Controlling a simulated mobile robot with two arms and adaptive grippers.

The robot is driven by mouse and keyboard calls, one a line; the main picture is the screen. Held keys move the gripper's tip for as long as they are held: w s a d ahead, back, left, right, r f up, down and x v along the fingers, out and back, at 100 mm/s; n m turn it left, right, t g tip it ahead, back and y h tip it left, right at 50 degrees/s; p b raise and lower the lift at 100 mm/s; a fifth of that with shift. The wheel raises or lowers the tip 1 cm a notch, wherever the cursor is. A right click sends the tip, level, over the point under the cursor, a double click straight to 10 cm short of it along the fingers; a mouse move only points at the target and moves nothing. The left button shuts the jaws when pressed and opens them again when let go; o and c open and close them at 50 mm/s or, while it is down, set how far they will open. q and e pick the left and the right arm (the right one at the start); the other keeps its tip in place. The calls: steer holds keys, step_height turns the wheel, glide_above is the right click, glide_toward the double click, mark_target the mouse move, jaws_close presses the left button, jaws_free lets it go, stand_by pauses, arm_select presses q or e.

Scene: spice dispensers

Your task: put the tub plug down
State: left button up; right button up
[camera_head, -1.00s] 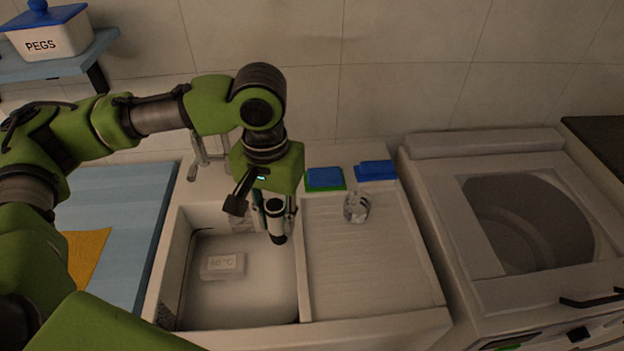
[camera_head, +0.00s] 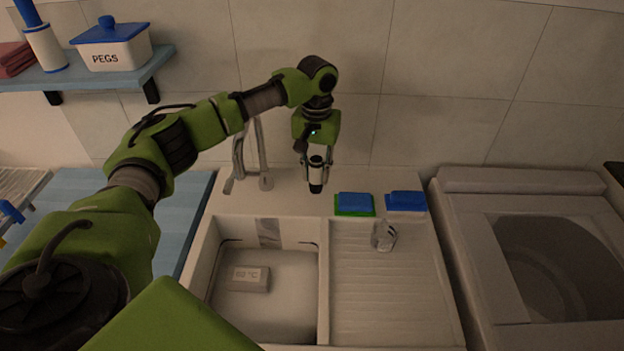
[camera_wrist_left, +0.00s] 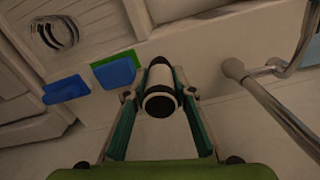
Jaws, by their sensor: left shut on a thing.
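The tub plug (camera_head: 316,175) is a small white cylinder with black ends. My left gripper (camera_head: 317,181) is shut on it, and it hangs upright over the sink's back ledge (camera_head: 290,203), right of the tap. I cannot tell whether its lower end touches the ledge. In the left wrist view the tub plug (camera_wrist_left: 161,86) sits between the two fingers of my left gripper (camera_wrist_left: 160,92). My right gripper is not in view.
A tap (camera_head: 250,165) stands left of the gripper. A clear glass (camera_head: 383,236) is on the ribbed drainboard (camera_head: 390,300). The basin (camera_head: 285,305) holds a block labelled in °C (camera_head: 250,279).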

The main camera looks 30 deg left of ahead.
arm_select(q)
steer(key=shift+w+a+f+p, duration=0.2)
steer(key=shift+w+a+f, duration=0.2)
steer(key=shift+f, duration=0.8)
steer(key=shift+w+a+f+p, duration=0.2)
steer(key=shift+w+a+f, duration=0.2)
steer(key=shift+f, duration=0.85)
steer(key=shift+w+a+f+p, duration=0.25)
steer(key=shift+a+f, duration=0.25)
steer(key=shift+f, duration=0.7)
steer(key=o, duration=1)
steer(key=shift+f, duration=0.15)
steer(key=shift+o, duration=0.2)
step_height(320, 180, up, 12)
steer(key=b, duration=0.2)
steer(key=shift+r, duration=0.25)
